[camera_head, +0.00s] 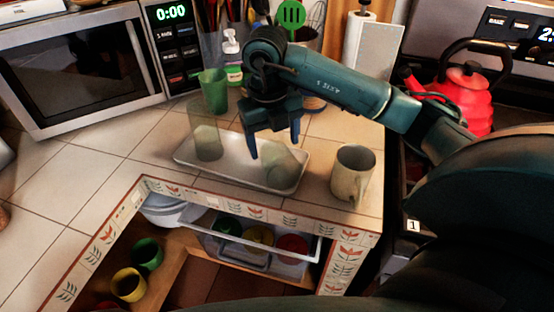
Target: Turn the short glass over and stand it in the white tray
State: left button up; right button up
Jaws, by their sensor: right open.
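The white tray (236,170) lies on the tiled counter in the middle of the head view. A short translucent glass (281,168) stands at the tray's right end; I cannot tell which way its mouth faces. A taller clear glass (206,142) stands at the tray's left end. My right gripper (273,148) is open and points down over the tray. Its fingertips are just above the short glass, and it holds nothing. My left gripper is not in view.
A beige mug (352,172) stands right of the tray near the counter corner. A green cup (214,91) and a soap bottle (232,57) stand behind. A microwave (80,68) is at back left, a red kettle (466,92) at right. The counter left of the tray is clear.

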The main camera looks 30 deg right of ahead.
notch_tip(320, 180, down, 5)
jog(key=shift+d+f+p, duration=0.15)
jog(key=shift+p, duration=0.25)
jog(key=c, duration=1)
